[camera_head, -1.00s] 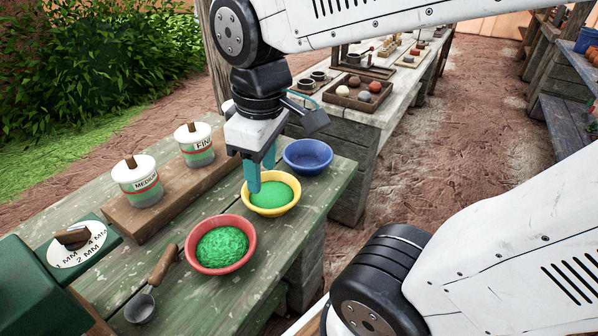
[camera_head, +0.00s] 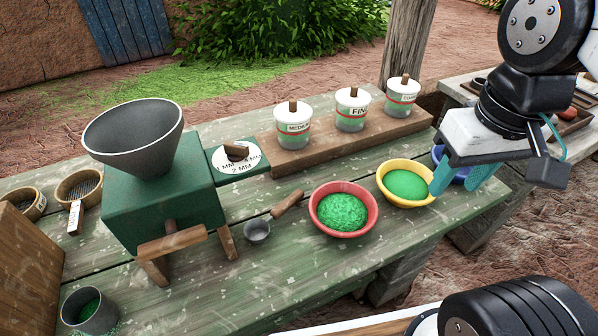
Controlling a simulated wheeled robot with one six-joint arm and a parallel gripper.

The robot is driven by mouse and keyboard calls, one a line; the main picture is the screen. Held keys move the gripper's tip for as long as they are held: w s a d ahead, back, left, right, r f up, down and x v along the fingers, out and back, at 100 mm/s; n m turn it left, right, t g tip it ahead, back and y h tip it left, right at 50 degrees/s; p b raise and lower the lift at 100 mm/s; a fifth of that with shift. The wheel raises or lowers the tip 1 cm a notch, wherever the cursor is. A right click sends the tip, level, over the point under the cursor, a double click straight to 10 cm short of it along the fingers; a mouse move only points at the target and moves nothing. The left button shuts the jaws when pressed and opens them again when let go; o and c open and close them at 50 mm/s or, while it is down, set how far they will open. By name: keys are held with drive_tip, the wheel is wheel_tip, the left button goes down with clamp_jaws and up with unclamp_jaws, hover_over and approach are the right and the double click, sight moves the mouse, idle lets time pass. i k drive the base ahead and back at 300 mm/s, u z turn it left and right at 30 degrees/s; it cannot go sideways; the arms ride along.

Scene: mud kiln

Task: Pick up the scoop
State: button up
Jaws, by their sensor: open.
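The scoop (camera_head: 258,231) lies on the green wooden table, with a small grey metal bowl and a brown wooden handle (camera_head: 287,204) pointing up and right. It lies between the green grinder and the red bowl (camera_head: 343,209). My gripper (camera_head: 458,184) points down with teal fingers at the right. It is open and well to the right of the scoop, by the yellow bowl (camera_head: 405,166) and in front of the blue bowl (camera_head: 453,163). Nothing shows between its fingers. The red and yellow bowls hold green material.
A green grinder (camera_head: 165,200) with a grey hopper and front handle stands left of the scoop. Several lidded jars (camera_head: 351,110) stand on a wooden board behind. A metal cup (camera_head: 88,309) and round sieves (camera_head: 78,187) are at the left. The table's front middle is clear.

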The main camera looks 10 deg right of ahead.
sight(257, 230)
drive_tip(key=z, duration=1.9)
drive_tip(key=k, duration=1.1)
drive_tip(key=u, duration=1.85)
